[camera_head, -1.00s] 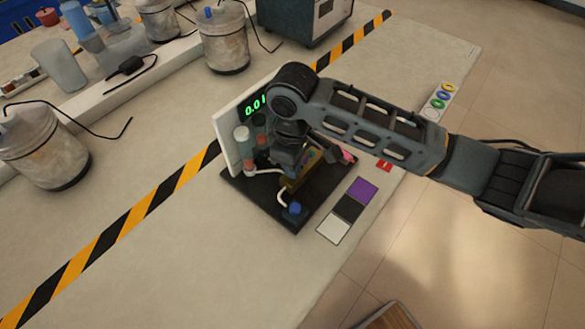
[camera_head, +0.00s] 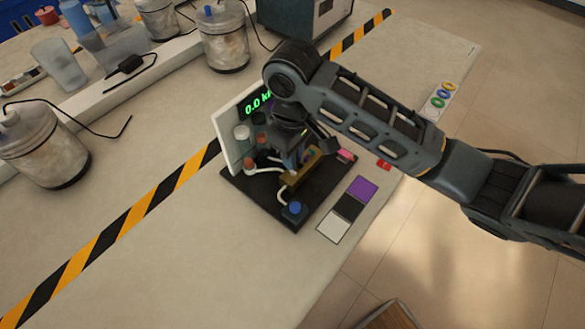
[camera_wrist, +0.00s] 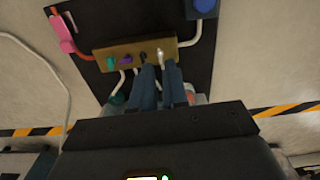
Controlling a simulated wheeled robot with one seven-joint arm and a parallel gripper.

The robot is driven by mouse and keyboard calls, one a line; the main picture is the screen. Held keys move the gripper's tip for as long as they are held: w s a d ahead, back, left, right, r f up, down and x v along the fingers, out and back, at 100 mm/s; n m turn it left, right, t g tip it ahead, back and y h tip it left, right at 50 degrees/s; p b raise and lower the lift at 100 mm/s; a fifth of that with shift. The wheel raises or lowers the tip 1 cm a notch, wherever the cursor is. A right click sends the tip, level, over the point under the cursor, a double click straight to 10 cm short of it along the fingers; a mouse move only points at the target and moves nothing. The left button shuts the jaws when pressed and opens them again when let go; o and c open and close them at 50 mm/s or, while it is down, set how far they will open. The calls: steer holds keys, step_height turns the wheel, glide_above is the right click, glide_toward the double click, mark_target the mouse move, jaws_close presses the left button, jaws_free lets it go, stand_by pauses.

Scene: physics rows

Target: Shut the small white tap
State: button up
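The small white tap (camera_wrist: 161,57) stands on a brass-coloured block (camera_wrist: 110,55), right of a black tap (camera_wrist: 143,57), a purple tap (camera_wrist: 126,60) and a green tap (camera_wrist: 110,63). In the head view the block (camera_head: 312,166) shows below my gripper (camera_head: 300,150), its taps too small to tell apart. In the wrist view my gripper (camera_wrist: 160,75) has two blue fingers with a gap between them. The gap lines up with the white tap, which shows just beyond the fingertips. I cannot tell whether a finger touches it. Nothing is seen held.
The block sits on a black base (camera_head: 255,198) with a white upright panel (camera_head: 226,138) and a green display, partly hidden by my arm. A blue knob (camera_head: 294,208) and a pink part (camera_head: 346,156) flank it. Colour swatches (camera_head: 348,207) lie in front.

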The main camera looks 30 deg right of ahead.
steer(key=shift+r, duration=1.75)
steer(key=shift+a, duration=0.1)
steer(key=s+a+r+m+t+y, duration=0.15)
steer(key=a+t+y, duration=0.25)
steer(key=a, duration=0.7)
steer(key=a+r+m+t+y, duration=0.1)
steer(key=a+m+t+y, duration=0.3)
steer(key=a, duration=0.7)
steer(key=s+d+f+m+t+h, duration=0.1)
steer(key=s+d+t+h, duration=0.15)
steer(key=s+d, duration=0.4)
steer(key=s+d+t+h+b, duration=0.1)
steer(key=s+d+h, duration=0.25)
steer(key=s, duration=0.65)
steer(key=s+d+f+m+t+h, duration=0.1)
steer(key=s+d+t+h, duration=0.1)
steer(key=s+d, duration=0.55)
steer(key=s+d+r+n+t, duration=0.1)
steer(key=s+d+r+n, duration=0.2)
steer(key=s, duration=0.5)
step_height(320, 180, up, 3)
steer(key=shift+d+f, duration=0.2)
steer(key=shift+d, duration=0.65)
